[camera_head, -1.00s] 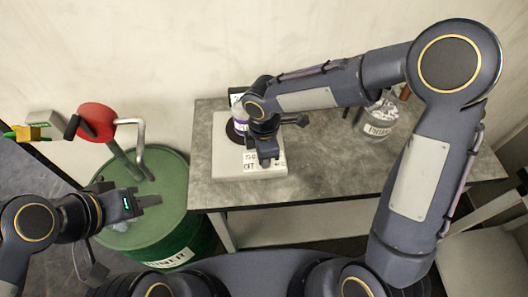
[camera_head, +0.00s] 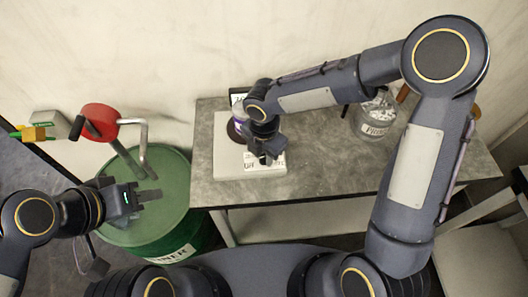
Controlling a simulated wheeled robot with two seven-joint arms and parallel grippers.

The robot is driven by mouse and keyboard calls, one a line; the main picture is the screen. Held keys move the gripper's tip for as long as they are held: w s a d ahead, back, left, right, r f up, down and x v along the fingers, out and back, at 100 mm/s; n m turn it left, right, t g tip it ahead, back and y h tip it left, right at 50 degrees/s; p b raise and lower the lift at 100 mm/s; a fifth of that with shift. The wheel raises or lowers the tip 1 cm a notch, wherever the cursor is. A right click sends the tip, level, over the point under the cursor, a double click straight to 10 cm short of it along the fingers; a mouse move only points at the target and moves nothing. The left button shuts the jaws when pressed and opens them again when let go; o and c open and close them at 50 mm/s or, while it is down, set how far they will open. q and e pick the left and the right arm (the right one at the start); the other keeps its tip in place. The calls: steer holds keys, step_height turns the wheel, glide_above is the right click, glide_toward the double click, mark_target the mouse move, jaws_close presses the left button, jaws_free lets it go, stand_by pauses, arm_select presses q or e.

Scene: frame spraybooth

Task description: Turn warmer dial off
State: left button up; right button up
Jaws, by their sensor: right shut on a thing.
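The warmer (camera_head: 228,165) is a flat white unit on the left part of the grey table. A dark round plate with a purple-labelled container (camera_head: 238,117) sits on its back part, partly hidden by my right arm. A white label with black lettering (camera_head: 250,167) marks its front. My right gripper (camera_head: 266,158) is at the front of the warmer over the label, shut on the dial, which is mostly hidden by the fingers. My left gripper (camera_head: 151,195) is over the green drum, away from the warmer; its fingers look close together, but I cannot tell whether they touch.
A green drum (camera_head: 175,215) with a red-headed hand pump (camera_head: 100,122) stands left of the table (camera_head: 330,185). A labelled clear jar (camera_head: 376,122) stands at the table's back right. The table's middle is clear.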

mark_target(264, 156)
steer(key=shift+w, duration=0.1)
stand_by(0.3)
steer(key=o, duration=1)
step_height(264, 156, up, 8)
steer(key=shift+f, duration=0.1)
